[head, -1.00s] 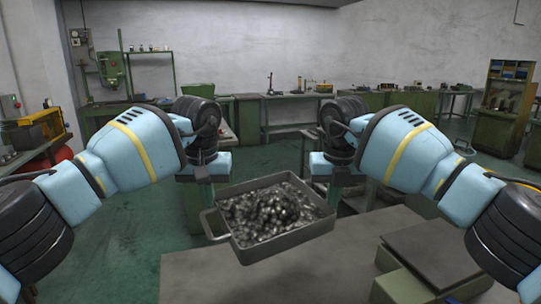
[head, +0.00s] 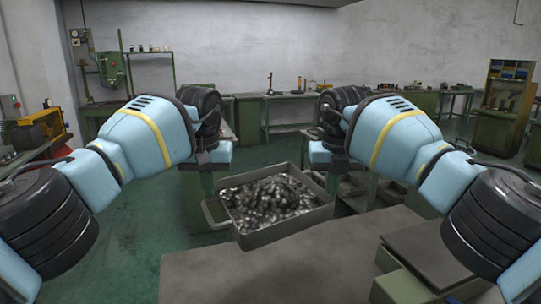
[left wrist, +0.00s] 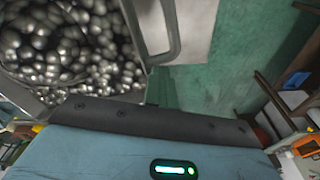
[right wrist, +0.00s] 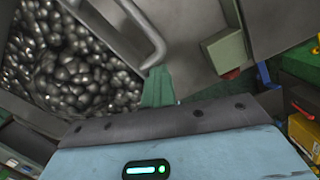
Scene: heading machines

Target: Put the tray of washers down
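The tray of washers (head: 290,235) is a grey metal tray heaped with small shiny metal pieces. In the head view it hangs between my two grippers, in front of the bench's back left edge. My left gripper (head: 208,190) is at the tray's left handle (head: 210,215), and my right gripper (head: 331,183) is at its right side. Both appear shut on the tray's handles, though the fingertips are mostly hidden. The handle shows in the left wrist view (left wrist: 176,40) and in the right wrist view (right wrist: 155,38), close to a green finger in each.
A grey bench top (head: 270,275) lies nearest me, with bare surface. A raised dark plate on a green block (head: 435,250) stands on its right. Green floor (head: 130,215) is open to the left. Benches and machines (head: 300,125) line the far wall.

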